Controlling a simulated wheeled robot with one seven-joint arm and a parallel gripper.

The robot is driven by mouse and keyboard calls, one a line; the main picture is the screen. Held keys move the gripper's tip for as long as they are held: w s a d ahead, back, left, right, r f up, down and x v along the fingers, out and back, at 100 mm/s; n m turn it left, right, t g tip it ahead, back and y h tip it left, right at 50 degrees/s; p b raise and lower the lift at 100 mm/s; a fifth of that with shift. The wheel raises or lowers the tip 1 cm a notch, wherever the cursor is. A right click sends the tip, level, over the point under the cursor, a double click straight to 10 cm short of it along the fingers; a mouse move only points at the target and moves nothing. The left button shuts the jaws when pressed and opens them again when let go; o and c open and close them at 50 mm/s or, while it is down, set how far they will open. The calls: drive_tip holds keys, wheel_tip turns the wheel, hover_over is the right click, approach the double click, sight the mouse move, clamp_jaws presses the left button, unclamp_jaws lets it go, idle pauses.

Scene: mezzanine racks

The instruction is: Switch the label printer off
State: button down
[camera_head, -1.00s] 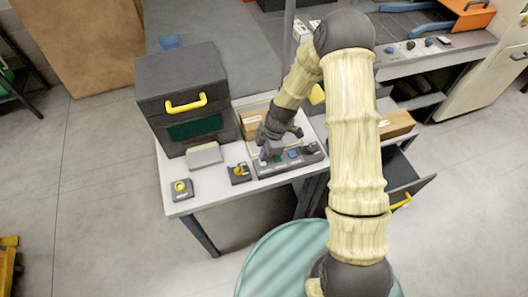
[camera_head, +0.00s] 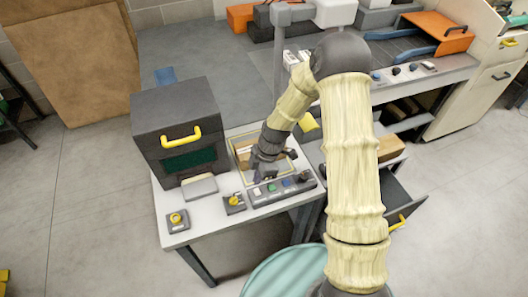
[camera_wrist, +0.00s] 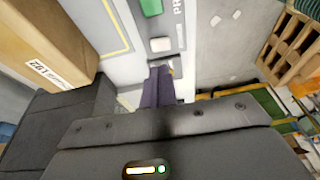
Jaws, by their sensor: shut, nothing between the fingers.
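I cannot tell for sure which device is the label printer. My gripper (camera_head: 259,174) is low over the table, just behind the strip's left end. Its dark fingers (camera_wrist: 160,72) are shut and empty, pointing toward the white button; contact cannot be told.
A dark cabinet (camera_head: 178,118) with a yellow handle stands left on the white table. Two small boxes with yellow knobs (camera_head: 177,220) (camera_head: 234,203) sit at the front edge. A cardboard box (camera_wrist: 45,45) is close on the wrist view's left. An open drawer (camera_head: 385,200) juts out right.

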drive_tip(key=shift+w+d+r+b, duration=0.15)
drive_tip(key=shift+w+r+b, duration=0.2)
drive_tip(key=shift+r, duration=0.2)
drive_tip(key=b+v, duration=0.2)
drive_tip(key=v, duration=0.6)
drive_tip(key=shift+w+r, duration=0.3)
drive_tip(key=s+d+r+m+t+h, duration=0.1)
drive_tip(key=s+d+r+m+t, duration=0.1)
drive_tip(key=s+d+m, duration=0.4)
drive_tip(key=s+d+r+m+t+h, duration=0.2)
drive_tip(key=s+d+r+m, duration=0.3)
drive_tip(key=m, duration=1)
drive_tip(key=s, duration=0.3)
drive_tip(key=shift+s+d+r, duration=0.3)
drive_tip(key=shift+d+r, duration=0.05)
